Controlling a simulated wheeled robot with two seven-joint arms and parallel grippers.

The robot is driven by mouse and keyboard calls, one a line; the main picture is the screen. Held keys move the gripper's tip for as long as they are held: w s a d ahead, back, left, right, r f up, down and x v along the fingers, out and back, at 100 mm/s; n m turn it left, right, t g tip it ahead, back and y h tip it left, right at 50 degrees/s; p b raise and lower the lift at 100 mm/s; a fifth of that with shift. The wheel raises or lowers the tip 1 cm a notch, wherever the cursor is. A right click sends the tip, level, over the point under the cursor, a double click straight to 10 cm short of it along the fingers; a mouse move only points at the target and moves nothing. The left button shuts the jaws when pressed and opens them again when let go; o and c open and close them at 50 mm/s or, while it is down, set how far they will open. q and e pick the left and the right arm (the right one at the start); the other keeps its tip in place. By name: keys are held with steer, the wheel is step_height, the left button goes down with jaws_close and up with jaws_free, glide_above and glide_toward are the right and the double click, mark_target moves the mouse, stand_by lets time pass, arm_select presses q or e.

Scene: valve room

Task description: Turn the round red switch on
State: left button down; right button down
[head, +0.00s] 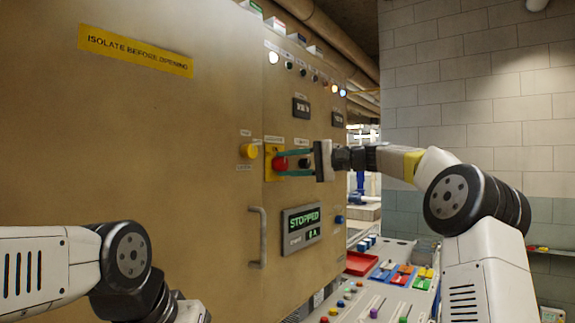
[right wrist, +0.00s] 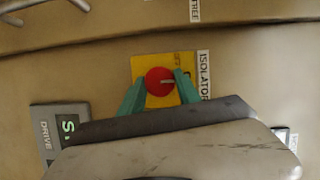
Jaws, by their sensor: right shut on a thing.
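The round red switch (head: 281,163) sits on a yellow plate (head: 269,152) on the tan cabinet front in the head view. In the right wrist view the red switch (right wrist: 160,81) shows a pale line on its face, and the label beside it begins "ISOLATO". My right gripper (head: 282,162) reaches in from the right with its green fingers on either side of the switch, shut on it. Its fingers (right wrist: 160,88) also flank the switch in the right wrist view. My left arm is at the lower left of the head view; its gripper is out of view.
A yellow knob (head: 248,150) is left of the switch. A display (head: 301,229) reading "STOPPED" and a vertical handle (head: 258,237) are below. Indicator lights (head: 274,57) line the cabinet top. A sloped console (head: 375,295) with coloured controls stands at the lower right.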

steer(key=c, duration=0.9)
jaws_free()
steer(key=shift+o, duration=0.2)
steer(key=shift+d, duration=0.1)
steer(key=v, duration=0.7)
steer(key=shift+d, duration=0.3)
steer(key=shift+s+a, duration=0.1)
steer(key=s+a+f+h, duration=0.6)
steer(key=s+f+h, duration=0.1)
steer(key=s+f, duration=0.4)
steer(key=s+d+f+n+t+h, duration=0.1)
steer(key=s+d+f+h, duration=0.2)
steer(key=s+d+f, duration=0.3)
steer(key=s+d+f+n+t+h, duration=0.1)
steer(key=s+d+f+h, duration=0.3)
steer(key=s+f, duration=0.9)
steer(key=s+d, duration=0.2)
steer(key=s, duration=0.2)
steer(key=shift+f, duration=0.15)
